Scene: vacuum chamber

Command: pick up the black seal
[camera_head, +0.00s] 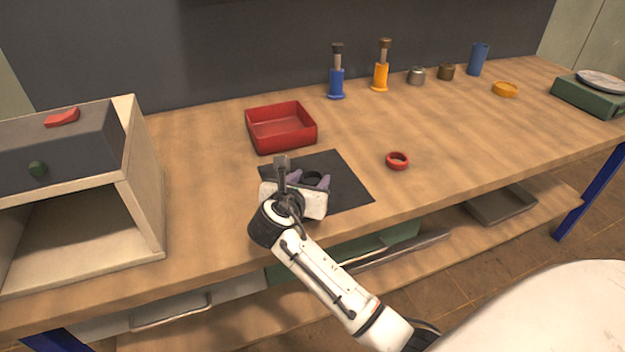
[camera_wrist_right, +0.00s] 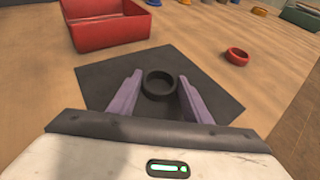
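The black seal (camera_wrist_right: 159,85) is a dark ring lying on a black mat (camera_wrist_right: 100,73). In the head view the seal (camera_head: 312,178) is partly hidden by my right gripper (camera_head: 311,181). In the right wrist view my right gripper (camera_wrist_right: 158,94) is open, with one purple finger on each side of the seal. The fingers appear apart from the ring, and I cannot tell their exact height above the mat. The mat (camera_head: 345,179) also shows in the head view. My left gripper is in neither view.
A red tray (camera_head: 282,144) stands behind the mat, and a red ring (camera_head: 397,161) lies to its right. A cabinet (camera_head: 146,190) stands at the left. Blue and orange plungers, small cylinders and a scale (camera_head: 590,97) line the back right. The bench's right middle is clear.

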